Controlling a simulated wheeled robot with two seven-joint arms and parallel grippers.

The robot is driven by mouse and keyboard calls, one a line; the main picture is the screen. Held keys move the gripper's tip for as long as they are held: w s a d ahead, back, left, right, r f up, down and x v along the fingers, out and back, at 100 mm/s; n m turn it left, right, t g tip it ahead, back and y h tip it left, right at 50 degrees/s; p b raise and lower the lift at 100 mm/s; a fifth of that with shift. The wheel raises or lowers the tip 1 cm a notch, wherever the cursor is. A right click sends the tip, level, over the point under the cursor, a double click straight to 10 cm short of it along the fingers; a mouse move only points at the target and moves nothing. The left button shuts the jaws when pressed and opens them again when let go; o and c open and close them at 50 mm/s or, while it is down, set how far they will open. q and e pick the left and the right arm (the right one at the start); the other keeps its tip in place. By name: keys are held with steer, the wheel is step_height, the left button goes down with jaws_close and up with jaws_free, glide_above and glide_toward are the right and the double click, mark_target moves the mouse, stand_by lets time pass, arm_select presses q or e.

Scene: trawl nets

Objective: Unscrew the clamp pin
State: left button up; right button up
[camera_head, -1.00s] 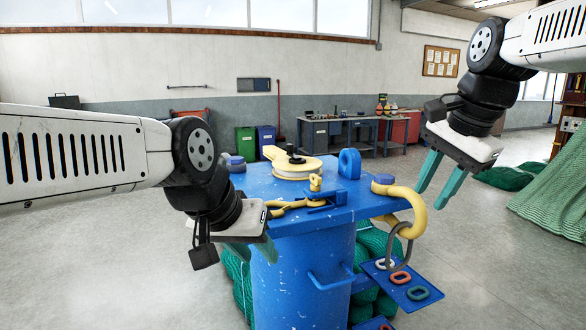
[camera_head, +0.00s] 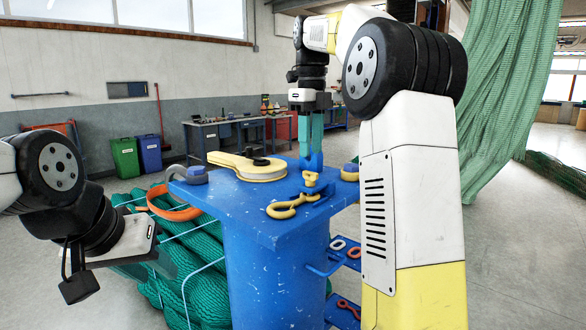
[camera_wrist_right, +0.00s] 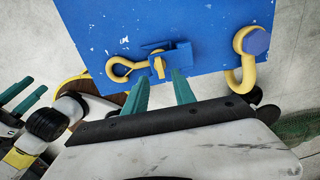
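The clamp pin (camera_head: 311,179) is a small yellow piece standing in a blue clamp block on the blue table (camera_head: 235,205). In the right wrist view the pin (camera_wrist_right: 159,67) stands just beyond the fingertips, near the gap between them. My right gripper (camera_head: 312,165) points down with its teal fingers apart and empty; the wrist view also shows the two fingers apart (camera_wrist_right: 161,82). Contact with the pin does not show. My left gripper (camera_head: 165,264) hangs left of the table, partly shaded. In the wrist view its two fingers (camera_wrist_right: 22,99) look apart and empty.
A yellow hook (camera_head: 286,209) lies beside the clamp. A yellow pulley block (camera_head: 250,166) lies toward the back. Green nets (camera_head: 190,275) and an orange loop (camera_head: 175,212) are left of the table. My right arm hides its right side.

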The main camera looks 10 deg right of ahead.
mark_target(310, 176)
step_height(310, 176, down, 6)
jaws_close()
stand_by(0.4)
